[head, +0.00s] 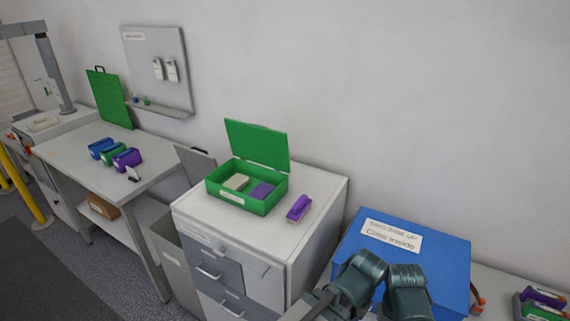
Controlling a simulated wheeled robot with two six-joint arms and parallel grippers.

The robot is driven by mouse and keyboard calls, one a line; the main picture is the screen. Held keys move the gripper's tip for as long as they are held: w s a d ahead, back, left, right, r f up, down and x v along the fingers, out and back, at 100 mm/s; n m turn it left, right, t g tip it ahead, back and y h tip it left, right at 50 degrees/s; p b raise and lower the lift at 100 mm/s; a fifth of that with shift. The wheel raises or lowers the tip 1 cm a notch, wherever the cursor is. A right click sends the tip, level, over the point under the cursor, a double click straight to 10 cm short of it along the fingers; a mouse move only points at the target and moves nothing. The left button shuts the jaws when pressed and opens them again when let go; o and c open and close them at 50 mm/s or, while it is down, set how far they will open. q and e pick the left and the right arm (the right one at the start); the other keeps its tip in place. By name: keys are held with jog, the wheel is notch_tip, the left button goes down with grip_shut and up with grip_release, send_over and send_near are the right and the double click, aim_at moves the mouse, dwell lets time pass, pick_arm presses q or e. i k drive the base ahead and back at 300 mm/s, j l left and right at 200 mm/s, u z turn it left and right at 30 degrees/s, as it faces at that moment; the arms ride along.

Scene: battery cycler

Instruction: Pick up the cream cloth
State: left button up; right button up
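A small cream block-like piece (236,182), which looks like the folded cream cloth, lies in the left part of an open green box (228,198). A purple folded piece (262,191) lies beside it in the same box. The box stands on top of a white drawer cabinet (300,227), its green lid (257,146) raised at the back. Dark teal links of my own arm show at the bottom right, in front of a blue box. I see no gripper fingers in this view, and nothing of mine is at the green box.
A purple-handled brush-like tool (299,208) lies right of the green box. The blue labelled box (440,257) stands right of the cabinet. A table (75,152) at left holds blue, green and purple items. A grey bin (172,262) stands between table and cabinet.

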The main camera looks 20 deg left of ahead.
aim_at(238, 180)
jog(key=u, duration=1.25)
jog(key=z, duration=2.2)
jog(key=u, duration=2.2)
